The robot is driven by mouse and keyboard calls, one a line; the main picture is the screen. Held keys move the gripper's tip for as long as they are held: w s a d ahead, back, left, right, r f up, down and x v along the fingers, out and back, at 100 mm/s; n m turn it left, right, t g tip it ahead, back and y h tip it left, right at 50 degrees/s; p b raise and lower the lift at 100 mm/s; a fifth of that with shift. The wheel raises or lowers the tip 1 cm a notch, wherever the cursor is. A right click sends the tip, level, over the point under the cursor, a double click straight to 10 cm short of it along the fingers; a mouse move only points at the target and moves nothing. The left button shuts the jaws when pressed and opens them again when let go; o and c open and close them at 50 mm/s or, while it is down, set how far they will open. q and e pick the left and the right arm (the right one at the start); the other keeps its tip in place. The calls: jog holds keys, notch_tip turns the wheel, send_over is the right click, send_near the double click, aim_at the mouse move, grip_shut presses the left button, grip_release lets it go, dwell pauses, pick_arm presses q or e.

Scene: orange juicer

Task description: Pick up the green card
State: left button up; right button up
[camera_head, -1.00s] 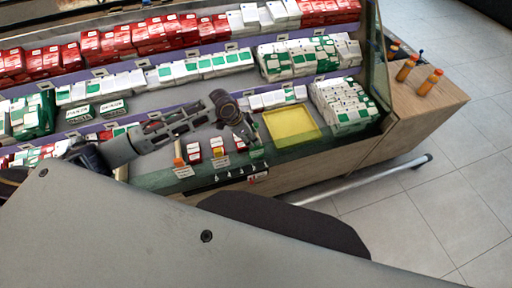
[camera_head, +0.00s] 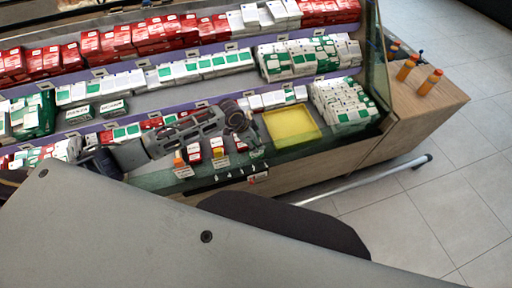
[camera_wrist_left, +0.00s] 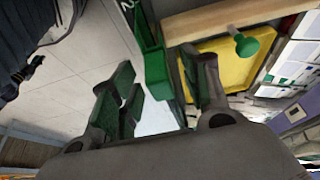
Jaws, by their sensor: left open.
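My left gripper (camera_head: 250,136) is over the front edge of the shelf counter, and it is open. In the left wrist view its two fingers (camera_wrist_left: 164,82) stand apart with nothing gripped. A small green card-like piece (camera_head: 257,154) is at the counter's front edge, just below the gripper. In the wrist view a green piece (camera_wrist_left: 156,68) shows between and beyond the fingertips; I take it for the same card. The gripper partly hides that area. My right gripper is in neither view.
A yellow tray (camera_head: 291,126) lies right of the gripper. Small red and white boxes (camera_head: 194,152) stand left of it at the front edge. Rows of boxes fill the shelves behind. Orange bottles (camera_head: 430,82) stand on the wooden counter at right.

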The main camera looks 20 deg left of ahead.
pick_arm(q)
jog(key=shift+x, duration=2.05)
jog(key=shift+r, duration=0.1)
jog(key=c, duration=1)
jog(key=shift+w+r, duration=0.1)
grip_shut()
notch_tip(320, 180, up, 18)
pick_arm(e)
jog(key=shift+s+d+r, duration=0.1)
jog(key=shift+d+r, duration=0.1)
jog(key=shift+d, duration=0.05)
